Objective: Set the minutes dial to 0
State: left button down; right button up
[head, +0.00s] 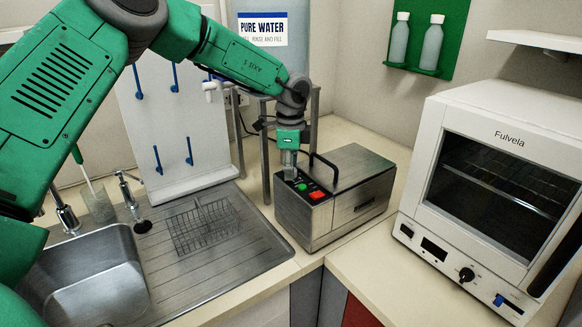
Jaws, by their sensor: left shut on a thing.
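A steel box-shaped device (345,210) with a black lid handle stands on the counter right of the sink. Its sloped front panel carries a green button (303,187) and a red button (317,195). My left gripper (290,172) reaches down from above to the back end of this panel, behind the green button. It is shut on a small part there, which looks like the minutes dial; the fingers hide it, so its marks and setting cannot be read. My right gripper is not in view.
A white oven (500,180) with a black knob (466,274) stands at the right. A wire basket (203,226) sits on the drainboard beside the sink (95,280). A white peg board (178,130) and a pure water tank (262,30) are behind. Counter between device and oven is clear.

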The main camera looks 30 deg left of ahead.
pick_arm(q)
jog(key=n, duration=0.5)
jog(key=shift+s+f+n, duration=0.2)
jog(key=shift+f+n, duration=0.1)
jog(key=shift+f, duration=0.05)
jog(key=shift+n, duration=1.3)
jog(key=n+b, duration=0.2)
jog(key=b, duration=0.2)
jog(key=shift+f+g, duration=0.2)
jog(key=shift+g, duration=0.1)
jog(key=shift+w+r+n+b, duration=0.1)
jog(key=shift+r+n+b, duration=0.15)
jog(key=shift+n+b, duration=0.35)
jog(key=shift+r, duration=0.15)
jog(key=c, duration=1.4)
grip_release()
jog(key=shift+w, duration=0.1)
jog(key=shift+o, duration=1)
jog(key=shift+w, duration=0.1)
